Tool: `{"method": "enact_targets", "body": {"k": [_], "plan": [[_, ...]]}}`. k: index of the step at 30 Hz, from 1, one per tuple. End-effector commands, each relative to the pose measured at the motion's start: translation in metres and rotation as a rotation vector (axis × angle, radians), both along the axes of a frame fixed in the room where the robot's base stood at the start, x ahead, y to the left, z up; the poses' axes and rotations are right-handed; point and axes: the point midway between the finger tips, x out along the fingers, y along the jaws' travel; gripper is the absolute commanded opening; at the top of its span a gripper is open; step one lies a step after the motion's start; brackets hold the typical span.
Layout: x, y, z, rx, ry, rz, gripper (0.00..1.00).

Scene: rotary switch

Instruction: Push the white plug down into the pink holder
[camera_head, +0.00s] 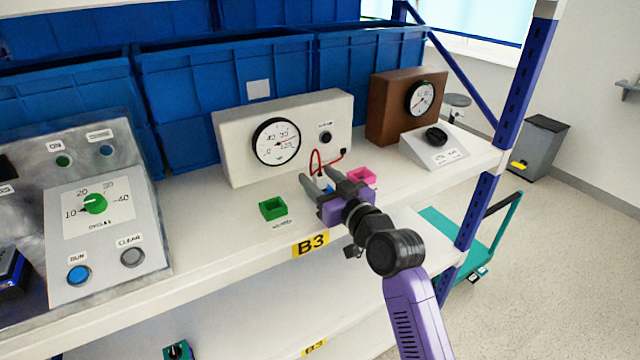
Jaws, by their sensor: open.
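The pink holder (363,175) is a small open box on the shelf, just right of my gripper. My gripper (318,174) is open, low over the shelf in front of the white gauge box. The white plug (321,181) shows in part between the two fingers, with a bit of blue beside it. A red cable (313,157) loops from the gauge box down to it. I cannot tell whether the fingers touch the plug, and its lower end is hidden. The plug is left of the pink holder, not in it.
A green holder (273,208) sits to the left on the shelf (215,222). The white gauge box (230,150) stands behind my gripper. A brown gauge box (388,105) and a sloped box with a black knob (436,137) are at the right. A control panel (120,210) fills the left.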

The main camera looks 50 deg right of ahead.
Motion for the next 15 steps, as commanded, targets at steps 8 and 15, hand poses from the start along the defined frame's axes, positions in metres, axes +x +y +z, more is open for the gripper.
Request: {"method": "enact_targets", "body": {"k": [8,15], "plan": [[-0.0003,0.0003,-0.0002,0.0,0.0,0.0,0.16],[-0.0005,0.0002,0.0,0.0,0.0,0.0,0.0]]}}
